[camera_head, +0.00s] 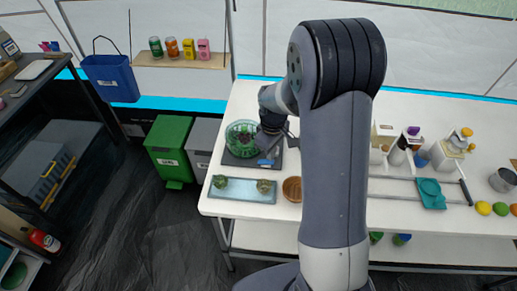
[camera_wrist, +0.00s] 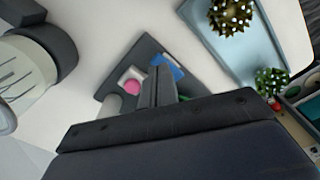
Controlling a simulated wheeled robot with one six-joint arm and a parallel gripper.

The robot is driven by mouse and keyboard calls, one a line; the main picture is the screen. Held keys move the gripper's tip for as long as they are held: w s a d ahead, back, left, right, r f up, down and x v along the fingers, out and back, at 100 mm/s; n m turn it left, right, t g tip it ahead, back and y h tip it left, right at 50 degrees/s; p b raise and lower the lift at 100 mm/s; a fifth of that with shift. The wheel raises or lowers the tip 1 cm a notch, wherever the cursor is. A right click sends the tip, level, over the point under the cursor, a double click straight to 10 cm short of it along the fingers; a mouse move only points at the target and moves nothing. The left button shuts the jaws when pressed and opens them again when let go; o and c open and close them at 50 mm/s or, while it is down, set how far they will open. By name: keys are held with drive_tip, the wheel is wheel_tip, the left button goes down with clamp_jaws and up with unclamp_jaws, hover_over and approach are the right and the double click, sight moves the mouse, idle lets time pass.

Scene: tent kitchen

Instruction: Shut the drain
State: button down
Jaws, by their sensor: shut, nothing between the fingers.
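My gripper (camera_head: 270,152) is over the dark square plate (camera_head: 238,161) at the left end of the white counter, in front of a green see-through bowl (camera_head: 240,133) with dark contents. In the wrist view my gripper's shut, empty fingers (camera_wrist: 160,84) hang over the same plate (camera_wrist: 146,49). Beside the fingers show a pink round knob (camera_wrist: 132,87), a small white part and a blue piece (camera_wrist: 168,66). A bit of green shows behind the fingers. I cannot make out which part is the drain, and whether the fingers touch anything is unclear.
A pale blue tray (camera_head: 243,197) with two spiky green plants (camera_head: 220,181) lies in front of the plate. A brown bowl (camera_head: 292,189) stands right of it. Bottles and a teal item (camera_head: 430,193) are farther right. Green and grey bins (camera_head: 168,147) stand left of the counter.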

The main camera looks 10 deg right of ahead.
drive_tip(key=shift+f+b, duration=0.8)
drive_tip(key=shift+f, duration=0.2)
idle(0.4)
drive_tip(key=shift+r+p, duration=2.65)
drive_tip(key=shift+r, duration=0.95)
